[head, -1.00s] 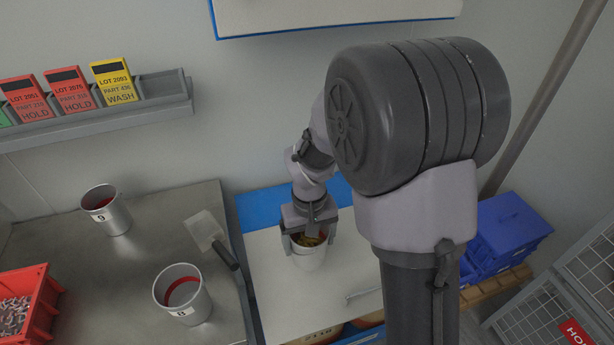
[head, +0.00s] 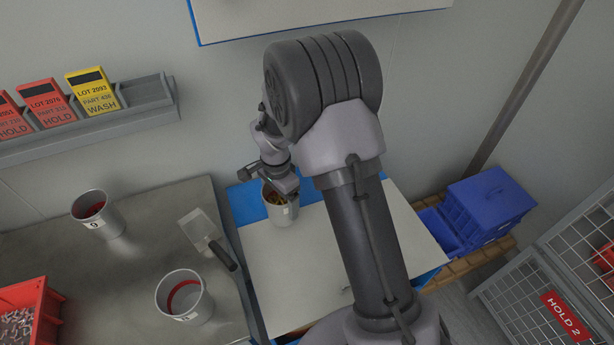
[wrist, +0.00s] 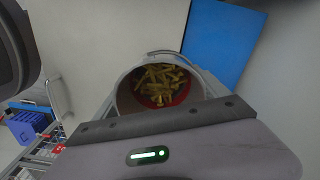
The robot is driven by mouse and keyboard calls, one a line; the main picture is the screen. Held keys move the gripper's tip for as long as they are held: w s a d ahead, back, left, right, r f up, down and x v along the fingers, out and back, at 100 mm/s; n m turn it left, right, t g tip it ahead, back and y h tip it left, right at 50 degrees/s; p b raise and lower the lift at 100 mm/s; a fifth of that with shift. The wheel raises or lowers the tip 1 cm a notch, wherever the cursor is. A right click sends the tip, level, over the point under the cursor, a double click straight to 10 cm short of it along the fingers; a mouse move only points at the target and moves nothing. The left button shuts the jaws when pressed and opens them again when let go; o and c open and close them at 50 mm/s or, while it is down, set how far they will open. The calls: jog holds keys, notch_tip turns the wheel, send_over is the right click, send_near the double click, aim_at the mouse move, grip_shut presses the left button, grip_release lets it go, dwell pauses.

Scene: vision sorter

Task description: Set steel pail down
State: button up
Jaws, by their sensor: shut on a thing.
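The steel pail (head: 281,210) is a small grey metal pail with brass-coloured pieces inside. In the head view it is over the white-topped surface with blue edging (head: 290,255), left of my arm. My gripper (head: 280,187) is shut on the pail at its rim from above. The wrist view shows the pail (wrist: 124,100) open towards the camera, with yellowish pieces on a red inside and a wire handle at its far rim. The pail's underside is hidden, so I cannot tell whether it touches the surface.
Two more pails, one marked 9 (head: 97,214) and another (head: 184,298), stand on the metal bench (head: 140,250) at left with a scoop (head: 206,236). A red bin (head: 30,312) holds small parts. Blue crates (head: 487,215) sit at right. The white top's front is clear.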

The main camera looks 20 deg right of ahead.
jog(key=w+m, duration=0.1)
jog(key=m+p, duration=0.1)
jog(key=m, duration=0.1)
jog(key=shift+w+a+f+m, duration=0.15)
jog(key=shift+w+f+m, duration=0.15)
jog(key=shift+w, duration=0.05)
jog(key=shift+w+f+m, duration=0.2)
jog(key=shift+w+m, duration=0.05)
jog(key=shift+m, duration=0.05)
jog(key=shift+w+d+f+b, duration=0.85)
jog(key=shift+w+d, duration=0.9)
jog(key=shift+w, duration=0.25)
jog(key=shift+w+d+f+b, duration=0.8)
jog(key=shift+w+d, duration=0.95)
jog(key=shift+w, duration=0.2)
jog(key=shift+w+d+f+b, duration=0.85)
jog(key=shift+w+d, duration=0.9)
jog(key=shift+w, duration=0.25)
jog(key=shift+f, duration=0.2)
jog(key=o, duration=2)
jog(key=shift+c, duration=0.2)
jog(key=shift+r, duration=0.1)
